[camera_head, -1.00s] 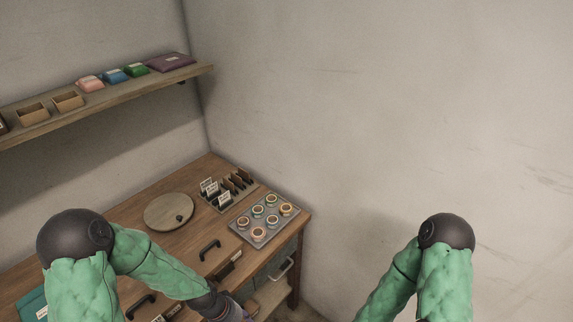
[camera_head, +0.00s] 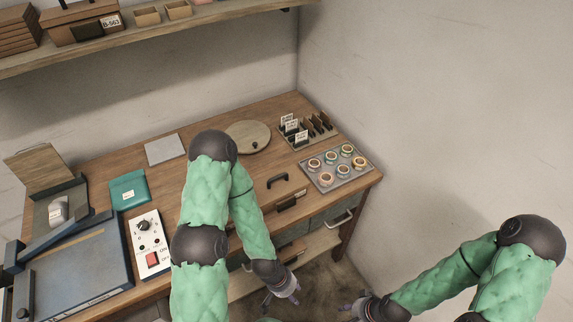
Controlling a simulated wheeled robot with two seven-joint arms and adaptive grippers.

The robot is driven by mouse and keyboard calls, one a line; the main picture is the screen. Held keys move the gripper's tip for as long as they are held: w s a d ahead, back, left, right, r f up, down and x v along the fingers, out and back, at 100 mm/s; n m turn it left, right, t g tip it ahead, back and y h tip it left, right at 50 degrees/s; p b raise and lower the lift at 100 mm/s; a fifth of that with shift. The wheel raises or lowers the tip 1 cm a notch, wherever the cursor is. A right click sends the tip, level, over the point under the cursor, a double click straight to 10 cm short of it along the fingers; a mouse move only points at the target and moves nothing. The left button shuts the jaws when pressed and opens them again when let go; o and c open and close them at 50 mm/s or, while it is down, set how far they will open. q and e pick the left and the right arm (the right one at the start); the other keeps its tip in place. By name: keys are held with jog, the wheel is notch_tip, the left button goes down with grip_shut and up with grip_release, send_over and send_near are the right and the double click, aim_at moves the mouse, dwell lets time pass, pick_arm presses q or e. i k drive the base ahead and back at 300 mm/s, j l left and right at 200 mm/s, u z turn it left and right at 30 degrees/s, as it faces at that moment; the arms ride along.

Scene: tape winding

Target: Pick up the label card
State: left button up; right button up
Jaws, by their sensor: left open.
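Several small white label cards (camera_head: 291,127) stand upright in the left part of a slotted rack (camera_head: 322,138) at the back right of the wooden table (camera_head: 220,120). Their print is too small to read. My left gripper (camera_head: 283,303) is low in front of the table's front edge, open and well apart from the cards. My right gripper (camera_head: 349,308) is at the bottom of the view, to the right of the left one. Its fingers are partly cut off, so its opening is unclear.
A tray of round tape rolls (camera_head: 335,168) sits before the rack. A round wooden board (camera_head: 248,136) lies to its left. A teal pouch (camera_head: 129,190), a switch box (camera_head: 148,243) and a blue-edged machine (camera_head: 75,275) fill the left. A shelf (camera_head: 150,35) hangs above.

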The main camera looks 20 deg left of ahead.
aim_at(288, 118)
jog(key=i+j+z, duration=0.15)
jog(key=j+z, duration=0.25)
jog(key=i+j+z, duration=0.1)
jog(key=j+z, duration=0.15)
jog(key=z, duration=0.15)
